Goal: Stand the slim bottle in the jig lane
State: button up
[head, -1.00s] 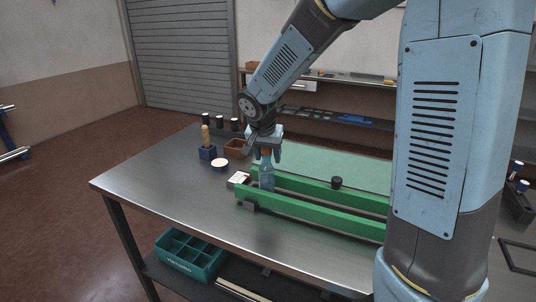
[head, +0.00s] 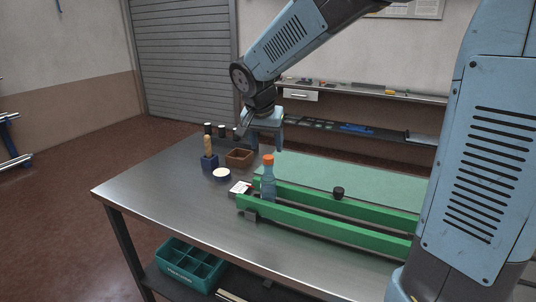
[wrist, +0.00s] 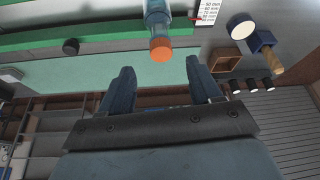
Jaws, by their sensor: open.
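The slim bottle (head: 268,182), blue and clear with an orange cap, stands upright between the two green rails of the jig lane (head: 330,222), at its left end. In the wrist view the bottle (wrist: 157,22) shows at the top, its orange cap towards me, beyond my fingertips. My gripper (head: 262,146) is open and empty, above and behind the bottle, apart from it. Its two fingers (wrist: 156,78) show spread in the wrist view with nothing between them. The bottle's base is partly hidden by the front rail.
A black knob (head: 338,193) sits by the rails. A white card (head: 240,188), a round white-topped tub (head: 222,175), a blue block with a wooden-handled tool (head: 209,160) and a brown box (head: 239,157) stand to the left. The table's front left is clear.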

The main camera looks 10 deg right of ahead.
jog(key=shift+v, duration=1.35)
jog(key=s+d+n+y, duration=0.1)
jog(key=s+d+n, duration=0.1)
jog(key=s+d, duration=0.5)
jog(key=s+d+r+n+t, duration=0.1)
jog(key=s+d+n, duration=0.2)
jog(key=s+d, duration=0.4)
jog(key=s, duration=0.8)
jog(key=shift+d+r+t+y, duration=0.25)
jog(key=shift+r+t+y, duration=0.05)
jog(key=shift+r+y, duration=0.1)
